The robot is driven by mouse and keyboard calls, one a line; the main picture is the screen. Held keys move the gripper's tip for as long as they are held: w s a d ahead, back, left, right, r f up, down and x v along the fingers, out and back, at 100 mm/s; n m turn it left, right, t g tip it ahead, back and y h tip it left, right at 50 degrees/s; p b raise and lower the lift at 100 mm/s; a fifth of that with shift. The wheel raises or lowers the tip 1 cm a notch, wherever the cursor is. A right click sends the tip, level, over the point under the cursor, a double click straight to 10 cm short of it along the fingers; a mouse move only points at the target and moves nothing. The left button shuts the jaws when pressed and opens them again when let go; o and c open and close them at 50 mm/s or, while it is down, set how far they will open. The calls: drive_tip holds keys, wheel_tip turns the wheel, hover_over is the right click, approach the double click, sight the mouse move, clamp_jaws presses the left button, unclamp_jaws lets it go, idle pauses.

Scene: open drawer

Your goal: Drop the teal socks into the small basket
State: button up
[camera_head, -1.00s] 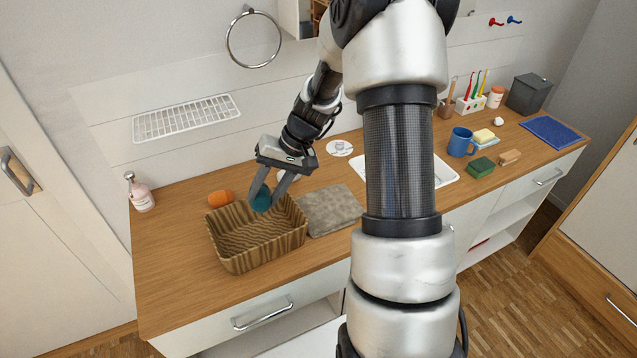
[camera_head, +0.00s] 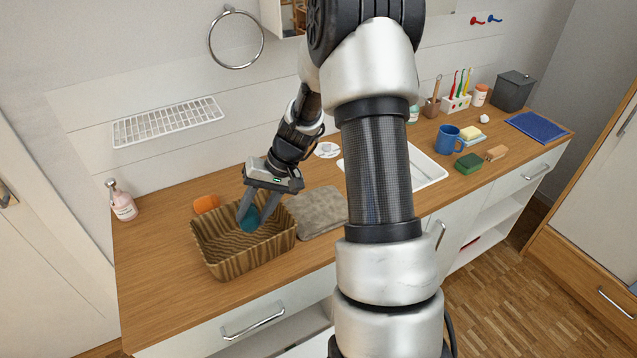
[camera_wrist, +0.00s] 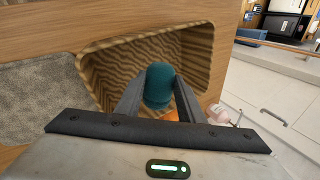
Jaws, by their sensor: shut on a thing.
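The teal socks (camera_head: 250,219) are a rounded bundle between the fingers of my gripper (camera_head: 257,218), which is shut on them. In the head view they are held over the right back part of the small basket (camera_head: 235,267), a striped brown basket with an open top. The wrist view shows the socks (camera_wrist: 158,85) between the fingertips, with the basket's striped inside (camera_wrist: 115,70) behind them. I cannot tell whether the socks touch the basket's inside.
An orange item (camera_head: 205,204) lies behind the basket, and a pump bottle (camera_head: 122,204) stands at the far left. A grey folded cloth (camera_head: 318,212) lies right of the basket. The sink (camera_head: 428,168), a blue mug (camera_head: 449,140) and sponges are farther right.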

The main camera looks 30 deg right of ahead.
drive_tip(key=o, duration=1.2)
drive_tip(key=shift+c, duration=0.2)
drive_tip(key=v, duration=1.7)
drive_tip(key=shift+d+r, duration=0.15)
drive_tip(key=shift+r, duration=0.05)
